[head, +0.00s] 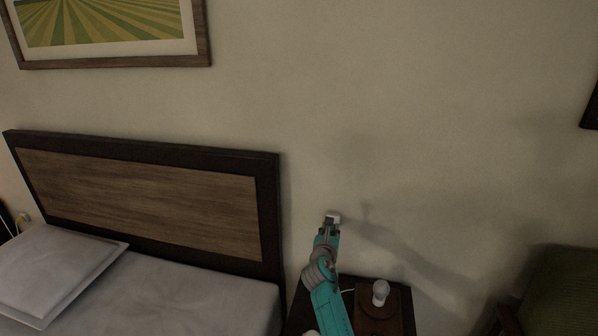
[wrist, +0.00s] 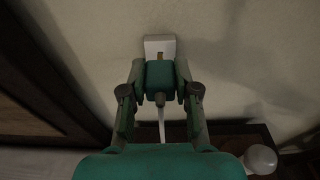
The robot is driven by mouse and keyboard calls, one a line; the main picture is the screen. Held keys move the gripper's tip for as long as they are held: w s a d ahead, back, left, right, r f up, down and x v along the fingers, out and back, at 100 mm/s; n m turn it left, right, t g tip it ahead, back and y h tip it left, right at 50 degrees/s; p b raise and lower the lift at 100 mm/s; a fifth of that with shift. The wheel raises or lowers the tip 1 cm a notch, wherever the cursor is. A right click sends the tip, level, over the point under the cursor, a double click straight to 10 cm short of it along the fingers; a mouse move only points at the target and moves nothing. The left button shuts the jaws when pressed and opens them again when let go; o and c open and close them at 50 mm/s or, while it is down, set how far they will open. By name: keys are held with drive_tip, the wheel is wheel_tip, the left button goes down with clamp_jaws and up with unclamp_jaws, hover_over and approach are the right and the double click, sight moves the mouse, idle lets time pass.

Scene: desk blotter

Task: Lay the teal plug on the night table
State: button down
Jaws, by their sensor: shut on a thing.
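The teal plug (wrist: 160,75) is between the fingers of my gripper (wrist: 160,88), which is shut on it. A brass-coloured prong shows between the plug and the white wall socket (wrist: 160,45); I cannot tell whether its tip is still in the socket. A pale cord (wrist: 161,125) hangs from the plug. In the head view my gripper (head: 327,231) is up at the socket (head: 333,216), and the plug cannot be made out. The dark wooden night table (head: 407,312) stands below, partly hidden by my arm.
A white bulb-shaped object (head: 380,291) on a brown base stands on the night table's right part. The bed's headboard (head: 150,200) is on the left. A green chair (head: 565,290) is at the far right.

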drive_tip(key=s+f+n+y, duration=0.1)
drive_tip(key=s+f, duration=0.6)
drive_tip(key=s, duration=0.1)
drive_tip(key=s+d+f+n+y, duration=0.1)
drive_tip(key=s+f+y, duration=0.1)
drive_tip(key=s+f, duration=0.5)
drive_tip(key=s+f+n+y, duration=0.1)
drive_tip(key=s+f, duration=0.7)
drive_tip(key=s, duration=0.2)
drive_tip(key=shift+s+d+n+t+y, duration=0.2)
drive_tip(key=shift+d+n+t+y, duration=0.1)
drive_tip(key=shift+d+t+y, duration=0.1)
drive_tip(key=shift+s+f, duration=0.2)
drive_tip(key=shift+s, duration=0.15)
